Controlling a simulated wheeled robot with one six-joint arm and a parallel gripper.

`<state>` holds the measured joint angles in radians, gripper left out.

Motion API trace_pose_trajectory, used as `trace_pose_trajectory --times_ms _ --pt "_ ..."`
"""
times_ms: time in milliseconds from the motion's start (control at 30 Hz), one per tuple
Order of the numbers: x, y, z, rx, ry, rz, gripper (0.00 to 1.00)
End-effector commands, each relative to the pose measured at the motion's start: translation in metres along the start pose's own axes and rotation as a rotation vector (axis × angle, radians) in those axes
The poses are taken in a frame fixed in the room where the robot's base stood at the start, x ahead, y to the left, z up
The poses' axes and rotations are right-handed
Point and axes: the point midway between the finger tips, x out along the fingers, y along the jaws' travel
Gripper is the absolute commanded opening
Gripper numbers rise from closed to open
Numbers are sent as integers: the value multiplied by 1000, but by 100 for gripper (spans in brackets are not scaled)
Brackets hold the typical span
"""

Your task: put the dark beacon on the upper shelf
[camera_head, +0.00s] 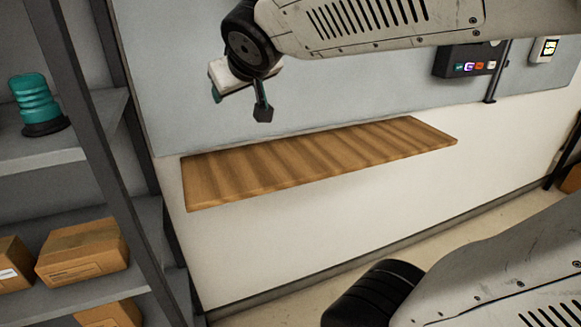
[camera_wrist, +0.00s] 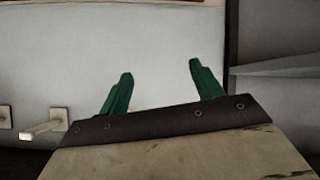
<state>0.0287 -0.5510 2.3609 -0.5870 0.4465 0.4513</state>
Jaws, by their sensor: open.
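A teal ribbed beacon (camera_head: 36,100) with a black base stands upright on the upper visible shelf (camera_head: 40,152) of the grey rack at the left of the head view. It looks unlit, and I see no other beacon. My gripper (camera_head: 240,104) is open and empty, in the air above the left part of a wooden wall shelf, to the right of the beacon and well apart from it. In the wrist view its two green fingers (camera_wrist: 160,70) are spread with nothing between them. The beacon does not show in the wrist view.
The wooden wall shelf (camera_head: 320,160) is bare. Cardboard boxes (camera_head: 82,252) sit on the lower rack shelf. A dark rack post (camera_head: 90,130) stands between beacon and gripper. A dark control box (camera_head: 468,61) hangs at the right. A pale peg (camera_wrist: 42,131) shows in the wrist view.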

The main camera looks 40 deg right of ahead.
Motion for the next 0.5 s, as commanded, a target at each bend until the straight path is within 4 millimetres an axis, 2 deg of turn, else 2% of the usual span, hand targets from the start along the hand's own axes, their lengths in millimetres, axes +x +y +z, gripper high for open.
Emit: trace_pose_trajectory --times_ms 33,100,200,300,333,400,500 --pt "-11 -1 40 10 -125 2 66" --pt "-29 -7 95 11 -314 -25 66" --pt "-59 -23 159 -4 -542 -103 66" --pt "-86 -38 200 -24 -699 -191 66" --pt "-92 -41 208 -28 -732 -213 66" --pt "-103 -46 221 -38 -786 -252 66" --pt "-109 -49 229 -43 -819 -276 66"
